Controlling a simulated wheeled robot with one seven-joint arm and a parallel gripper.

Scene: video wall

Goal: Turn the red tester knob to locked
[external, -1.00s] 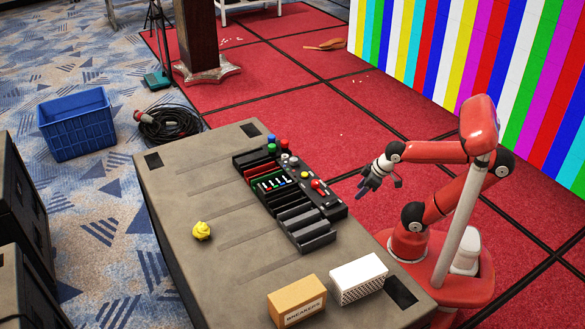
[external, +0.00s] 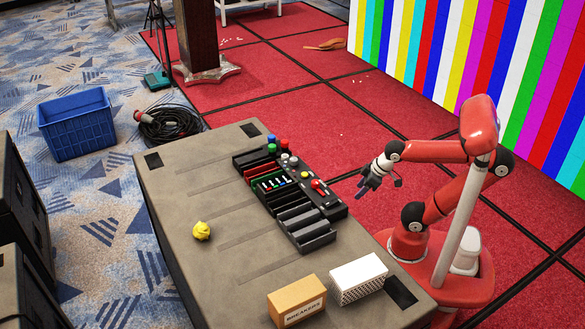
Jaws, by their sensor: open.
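The red tester knob (external: 317,185) sits on the dark tester panel (external: 325,196) near the right edge of the grey table. Which way the knob points is too small to tell. My gripper (external: 364,189) is open and empty. It hangs in the air off the table's right side, to the right of the knob and apart from it.
On the table are dark trays (external: 304,228), small red, green and blue pieces (external: 271,140), a yellow object (external: 202,231), a cardboard box (external: 297,299) labelled BREAKERS and a white box (external: 358,278). The left half of the tabletop is mostly clear.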

